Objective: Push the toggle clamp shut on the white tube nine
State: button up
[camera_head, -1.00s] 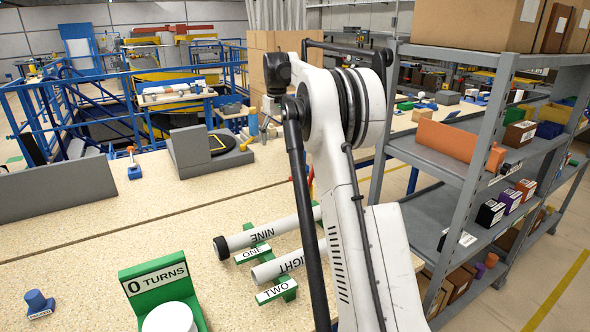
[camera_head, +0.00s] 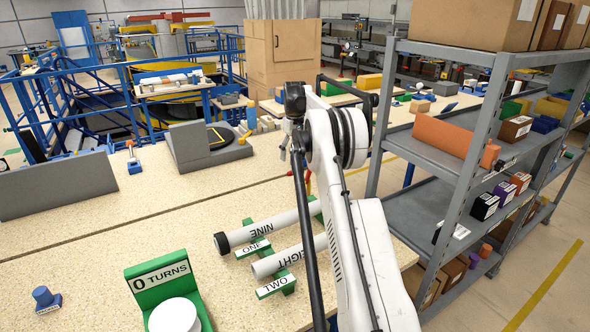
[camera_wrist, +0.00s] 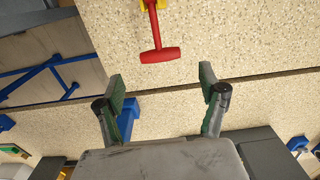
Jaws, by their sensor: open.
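The white tube marked NINE (camera_head: 265,231) lies on green supports on the table, with its black end at the left. A red part (camera_head: 308,183), possibly the clamp's handle, shows partly behind my arm near the tube's far end. In the wrist view a red T-shaped handle (camera_wrist: 160,55) with yellow at its base lies ahead of my gripper (camera_wrist: 162,87). My gripper is open and empty, its two green-padded fingers spread apart below the handle and not touching it. The tube is not clearly seen in the wrist view, and the clamp's body is mostly hidden.
A second white tube (camera_head: 292,260) lies beside tube nine. A green stand marked 0 TURNS (camera_head: 160,279) is at the front. A grey shelf rack (camera_head: 470,105) stands at the right. A blue part (camera_wrist: 125,108) lies by the left finger in the wrist view. Open tabletop lies left of the tubes.

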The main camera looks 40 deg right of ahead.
notch_tip(320, 180, down, 7)
jog(key=shift+f+p, duration=0.2)
jog(key=shift+p, duration=0.25)
jog(key=c, duration=1.7)
